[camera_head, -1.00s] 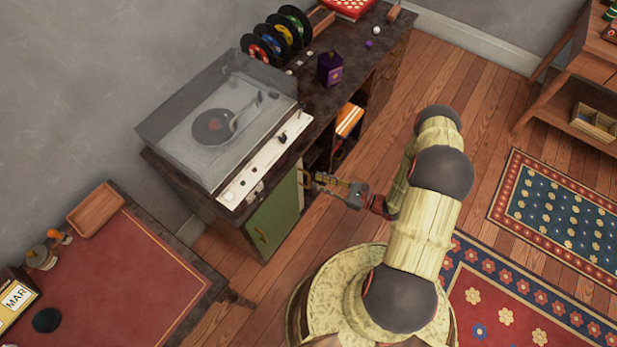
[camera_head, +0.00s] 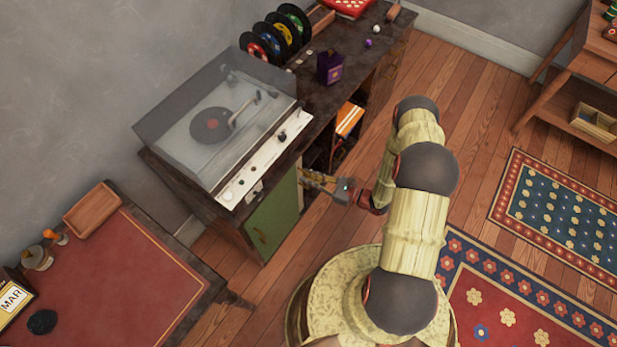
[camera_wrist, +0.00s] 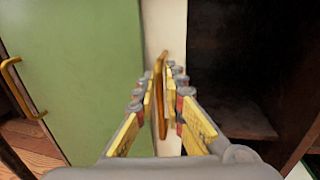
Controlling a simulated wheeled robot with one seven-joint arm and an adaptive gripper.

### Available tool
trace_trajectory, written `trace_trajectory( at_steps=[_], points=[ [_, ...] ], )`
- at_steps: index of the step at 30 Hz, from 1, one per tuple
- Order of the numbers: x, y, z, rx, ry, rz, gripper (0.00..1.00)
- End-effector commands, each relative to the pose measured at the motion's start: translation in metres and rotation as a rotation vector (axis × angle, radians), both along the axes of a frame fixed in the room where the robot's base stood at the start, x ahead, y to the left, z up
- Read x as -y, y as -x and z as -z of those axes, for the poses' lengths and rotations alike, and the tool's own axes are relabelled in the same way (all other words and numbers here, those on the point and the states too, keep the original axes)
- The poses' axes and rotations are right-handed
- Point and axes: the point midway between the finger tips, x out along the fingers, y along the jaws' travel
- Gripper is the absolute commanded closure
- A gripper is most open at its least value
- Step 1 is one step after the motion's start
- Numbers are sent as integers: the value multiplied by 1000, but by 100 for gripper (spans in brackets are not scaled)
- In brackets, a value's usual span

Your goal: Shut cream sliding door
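The cream sliding door (camera_wrist: 172,28) shows in the wrist view as a narrow upright strip beside the green door (camera_wrist: 85,70), which hides most of it. Its upright brass handle (camera_wrist: 160,75) lies between my fingers. My gripper (camera_wrist: 163,90) appears shut on this handle, with a yellow pad close against each side. In the head view my gripper (camera_head: 312,181) reaches the cabinet front at the right edge of the green door (camera_head: 272,220). The cream door is barely visible there. Right of the strip, the dark compartment (camera_wrist: 235,75) is open.
A record player (camera_head: 215,130) stands on the cabinet top. An orange-striped item (camera_head: 349,120) sits in the open shelf beyond my gripper. A red-topped table (camera_head: 120,270) is at the lower left. Bare wooden floor lies in front of the cabinet.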

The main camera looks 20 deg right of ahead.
Motion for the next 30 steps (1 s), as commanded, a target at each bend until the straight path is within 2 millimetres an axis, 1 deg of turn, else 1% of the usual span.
trace_trajectory(
  at_steps=[1, 4, 30],
  points=[
    [0, 0, 0, 0, 0, 0, 94],
    [0, 0, 0, 0, 0, -1, 100],
    [0, 0, -1, 3, 0, 0, 100]
  ],
)
